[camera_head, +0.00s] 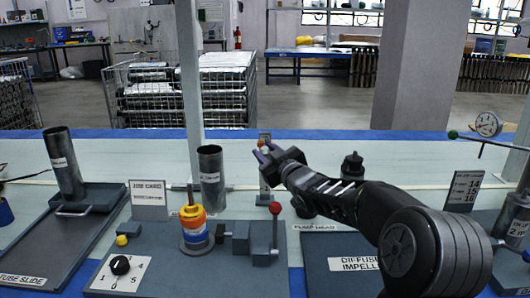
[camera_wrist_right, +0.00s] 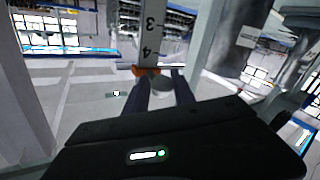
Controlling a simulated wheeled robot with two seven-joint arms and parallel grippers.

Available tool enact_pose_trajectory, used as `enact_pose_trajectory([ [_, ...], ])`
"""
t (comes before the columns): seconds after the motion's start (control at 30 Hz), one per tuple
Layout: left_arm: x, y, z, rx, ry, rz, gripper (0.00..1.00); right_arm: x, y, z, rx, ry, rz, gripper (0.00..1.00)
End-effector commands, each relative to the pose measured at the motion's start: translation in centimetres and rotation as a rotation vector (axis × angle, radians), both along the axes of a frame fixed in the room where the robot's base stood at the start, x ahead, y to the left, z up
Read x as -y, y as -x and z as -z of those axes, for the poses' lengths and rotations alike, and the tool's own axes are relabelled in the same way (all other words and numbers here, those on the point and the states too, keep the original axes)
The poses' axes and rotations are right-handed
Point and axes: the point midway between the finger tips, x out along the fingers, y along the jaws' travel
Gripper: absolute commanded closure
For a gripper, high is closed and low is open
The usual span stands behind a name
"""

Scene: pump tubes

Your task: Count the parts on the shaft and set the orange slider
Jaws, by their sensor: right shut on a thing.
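A shaft stands on the middle fixture, with a stack of parts on it (camera_head: 193,225), orange and yellow above with a blue and white band lower down. Behind it is an upright pale scale (camera_head: 265,179), partly hidden by my right gripper (camera_head: 265,155). In the right wrist view the scale (camera_wrist_right: 150,35) shows the numbers 3 and 4, upside down. The orange slider (camera_wrist_right: 145,71) sits on the scale close to the 4. My right gripper (camera_wrist_right: 163,82) is shut on the slider, its fingers reaching up to it. My left gripper is not in view.
Grey tubes stand at left (camera_head: 65,165) and centre (camera_head: 211,180). A job card (camera_head: 148,199) stands between them. A diffuser impeller plate (camera_head: 335,265) lies under my right arm.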

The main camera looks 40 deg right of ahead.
Motion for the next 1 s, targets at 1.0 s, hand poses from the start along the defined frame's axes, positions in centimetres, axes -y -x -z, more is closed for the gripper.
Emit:
enact_pose_trajectory([
  [1.0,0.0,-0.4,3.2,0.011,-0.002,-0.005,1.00,-0.7,-0.3,3.7,0.000,0.000,-0.014,1.00],
])
